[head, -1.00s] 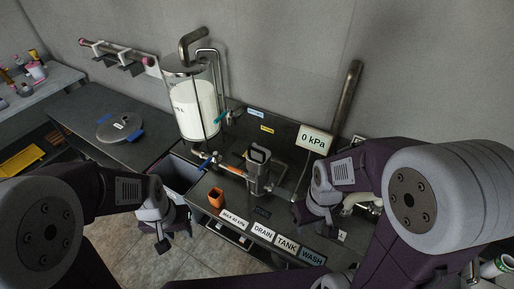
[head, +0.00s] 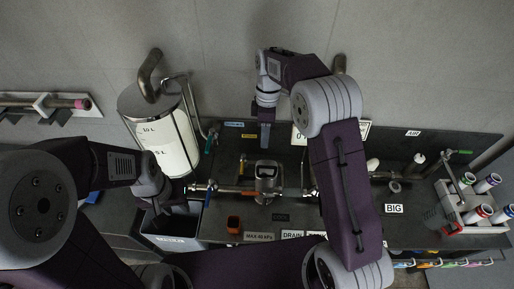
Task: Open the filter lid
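A grey metal housing with a squarish framed top (head: 267,170) sits in the pipe line at the middle of the dark bench. It may be the filter and its lid, but I cannot tell for sure. My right gripper (head: 265,140) points down just behind and above this housing, seemingly apart from it. Its fingers show edge-on, so their opening is unclear. My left gripper (head: 168,208) hangs low at the left, over the grey bin (head: 150,238). Its fingers are dark and partly hidden, and I cannot tell how far apart they are.
A glass tank of white milk (head: 172,145) stands behind my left gripper. A rack of tubes (head: 470,205) stands at the right, near a BIG label (head: 394,208).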

